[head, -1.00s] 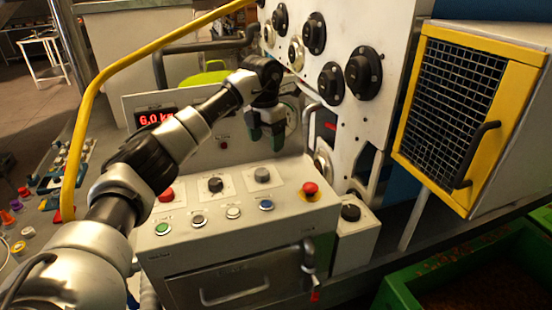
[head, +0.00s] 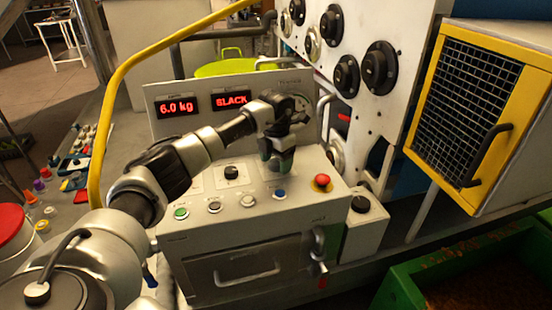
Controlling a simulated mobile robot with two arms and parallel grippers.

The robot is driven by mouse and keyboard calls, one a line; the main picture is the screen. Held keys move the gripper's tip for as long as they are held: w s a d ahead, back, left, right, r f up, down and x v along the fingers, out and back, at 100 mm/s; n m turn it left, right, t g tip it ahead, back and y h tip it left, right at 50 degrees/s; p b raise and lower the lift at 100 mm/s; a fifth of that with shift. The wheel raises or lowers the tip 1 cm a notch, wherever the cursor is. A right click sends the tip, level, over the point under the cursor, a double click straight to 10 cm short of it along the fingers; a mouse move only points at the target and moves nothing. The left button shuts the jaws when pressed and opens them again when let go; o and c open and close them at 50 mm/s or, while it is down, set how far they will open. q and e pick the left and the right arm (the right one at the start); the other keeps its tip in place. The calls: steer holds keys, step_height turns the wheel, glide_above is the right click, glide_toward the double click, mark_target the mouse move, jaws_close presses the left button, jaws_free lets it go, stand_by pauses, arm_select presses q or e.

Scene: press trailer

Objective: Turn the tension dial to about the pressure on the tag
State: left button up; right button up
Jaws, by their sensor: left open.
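The sloped control console (head: 250,225) carries a black knob (head: 231,173) on a white plate. A second, grey knob seen earlier to its right is now hidden behind my left gripper (head: 277,165). That gripper is open, pointing down just above that spot; contact cannot be told. Red displays on the back panel read "6.0 kg" (head: 177,106) and "SLACK" (head: 231,101). A round gauge (head: 302,103) is partly covered by my wrist, its reading not legible. No tag with a pressure can be made out. My right gripper is not in view.
A red mushroom button (head: 321,182) stands right of my gripper, with several push buttons along the console front. A white panel with black knobs and a yellow mesh guard (head: 468,110) stand at right.

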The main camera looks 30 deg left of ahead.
arm_select(q)
steer(key=shift+c, duration=0.4)
steer(key=c, duration=0.8)
steer(key=shift+c, duration=0.2)
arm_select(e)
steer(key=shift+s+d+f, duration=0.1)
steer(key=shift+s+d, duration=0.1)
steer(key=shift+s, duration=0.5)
